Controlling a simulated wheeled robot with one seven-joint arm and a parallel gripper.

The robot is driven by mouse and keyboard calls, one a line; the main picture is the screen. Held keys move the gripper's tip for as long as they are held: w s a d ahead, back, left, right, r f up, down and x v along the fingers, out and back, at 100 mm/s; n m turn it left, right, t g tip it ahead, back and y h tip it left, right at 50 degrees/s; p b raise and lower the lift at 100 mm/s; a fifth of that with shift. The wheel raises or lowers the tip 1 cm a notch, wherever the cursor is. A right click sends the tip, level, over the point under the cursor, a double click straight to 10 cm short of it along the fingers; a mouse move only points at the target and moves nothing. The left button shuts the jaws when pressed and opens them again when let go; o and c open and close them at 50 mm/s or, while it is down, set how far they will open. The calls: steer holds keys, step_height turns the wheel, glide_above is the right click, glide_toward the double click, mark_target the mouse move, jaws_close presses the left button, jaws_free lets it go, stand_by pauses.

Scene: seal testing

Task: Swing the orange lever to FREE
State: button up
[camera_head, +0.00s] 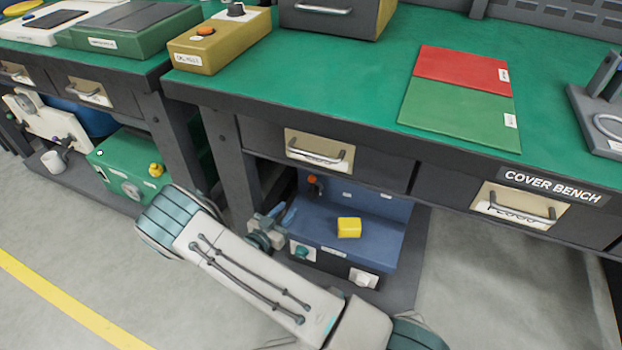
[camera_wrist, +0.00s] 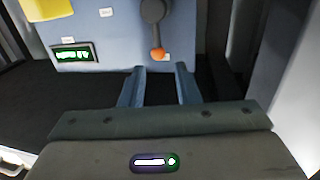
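The orange-tipped lever (camera_wrist: 158,54) shows in the wrist view as a dark grey arm hanging from a round pivot on a blue-grey panel. A small white label, too small to read, is beside its tip. The orange tip appears between and just beyond the fingertips, with no contact visible. In the head view my gripper (camera_head: 284,217) is at the unit's left side.
A yellow block (camera_head: 348,227) is on the blue unit. A lit green display (camera_wrist: 72,54) is left of the lever. The bench with drawers (camera_head: 318,150) hangs over the unit. A bench leg (camera_head: 236,160) stands left of it. A green case (camera_head: 125,170) is further left.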

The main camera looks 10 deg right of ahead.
mark_target(311, 185)
steer(key=b+x, duration=0.3)
steer(key=x, duration=0.9)
steer(key=shift+d+b, duration=0.35)
steer(key=shift+x, duration=0.8)
steer(key=shift+r, duration=0.1)
jaws_close()
